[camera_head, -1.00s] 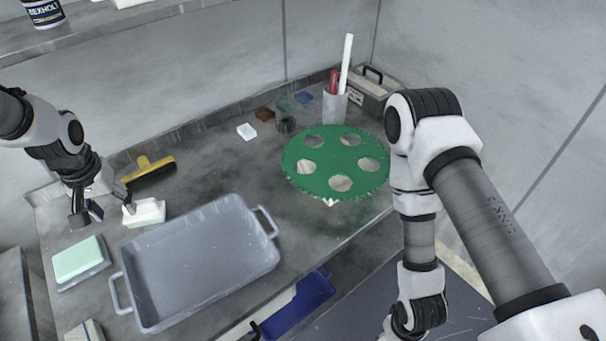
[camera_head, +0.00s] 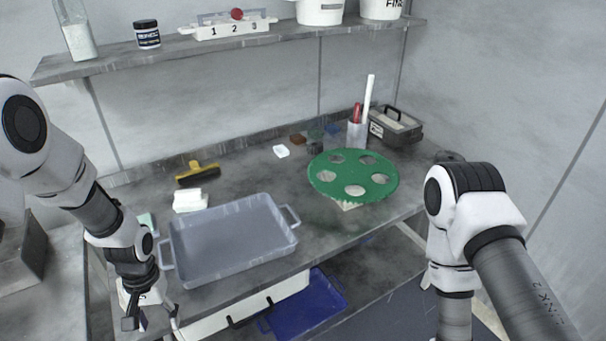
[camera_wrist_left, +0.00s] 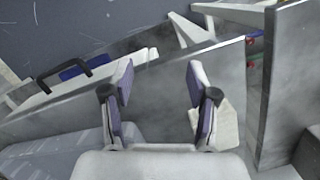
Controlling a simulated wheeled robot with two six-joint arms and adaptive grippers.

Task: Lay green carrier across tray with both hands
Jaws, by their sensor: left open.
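The green carrier (camera_head: 352,175), a flat toothed disc with several round holes, rests at the right of the worktop on a pale support only partly visible beneath it. The grey tray (camera_head: 232,240), with a handle at each end, stands empty on the worktop to the carrier's left. My left gripper (camera_head: 152,322) is open and empty, low at the front-left, apart from the tray and far from the carrier. Its open fingers (camera_wrist_left: 160,80) also show in the left wrist view, with nothing between them. My right arm comes in at the right; its gripper is out of view.
A yellow-and-black brush (camera_head: 198,173) and a white block (camera_head: 190,200) lie behind the tray. A cup with upright rods (camera_head: 357,134) and a grey toolbox (camera_head: 395,127) stand behind the carrier. A blue bin (camera_head: 305,305) sits below the worktop. A shelf (camera_head: 215,42) runs above.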

